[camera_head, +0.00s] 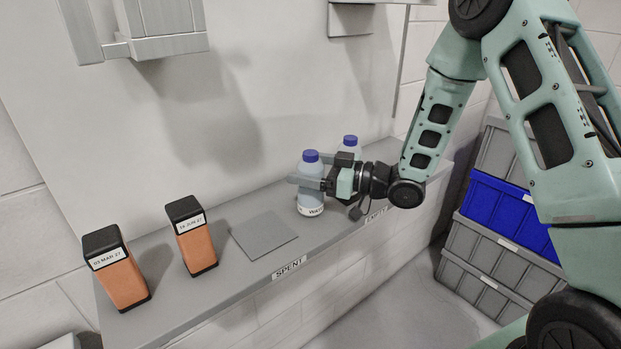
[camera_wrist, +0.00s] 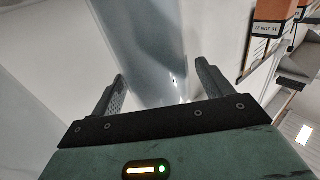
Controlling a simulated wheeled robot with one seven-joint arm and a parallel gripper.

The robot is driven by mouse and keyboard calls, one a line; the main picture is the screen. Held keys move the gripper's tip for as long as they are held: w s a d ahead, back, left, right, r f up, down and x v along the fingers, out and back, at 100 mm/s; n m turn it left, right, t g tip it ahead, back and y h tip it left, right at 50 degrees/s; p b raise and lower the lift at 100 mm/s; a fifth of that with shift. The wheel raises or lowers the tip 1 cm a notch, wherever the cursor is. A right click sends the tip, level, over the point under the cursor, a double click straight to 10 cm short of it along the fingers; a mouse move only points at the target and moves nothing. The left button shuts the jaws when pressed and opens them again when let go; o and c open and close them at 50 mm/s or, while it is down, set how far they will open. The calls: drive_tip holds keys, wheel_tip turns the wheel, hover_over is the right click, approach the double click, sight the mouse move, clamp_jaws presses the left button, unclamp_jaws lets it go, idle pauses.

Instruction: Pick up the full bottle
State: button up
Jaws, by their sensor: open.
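A bottle (camera_head: 310,203) with a blue cap and a white label starting "WA" stands upright on the ledge. A second blue-capped bottle (camera_head: 350,142) stands behind it to the right, mostly hidden by my gripper. My gripper (camera_head: 308,184) is open at the front bottle's upper body, one finger showing across its near side. In the wrist view, a large clear bluish bottle body (camera_wrist: 157,45) lies between the spread fingers (camera_wrist: 160,82). I cannot tell whether the fingers touch it. The fill level of either bottle is not clear.
The grey ledge (camera_head: 222,282) carries two orange-and-black dated cartons (camera_head: 122,275) (camera_head: 196,245) at left and a flat grey plate (camera_head: 263,234) beside the front bottle. Its edge has a "SPENT" label (camera_head: 289,268) and another label. Grey and blue crates (camera_head: 505,217) are stacked at right.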

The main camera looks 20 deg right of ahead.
drive_tip(key=shift+w+a, duration=0.35)
drive_tip(key=shift+a, duration=0.15)
drive_tip(key=c, duration=1.3)
drive_tip(key=shift+c, duration=0.6)
drive_tip(key=shift+o, duration=0.2)
drive_tip(key=shift+r, duration=0.15)
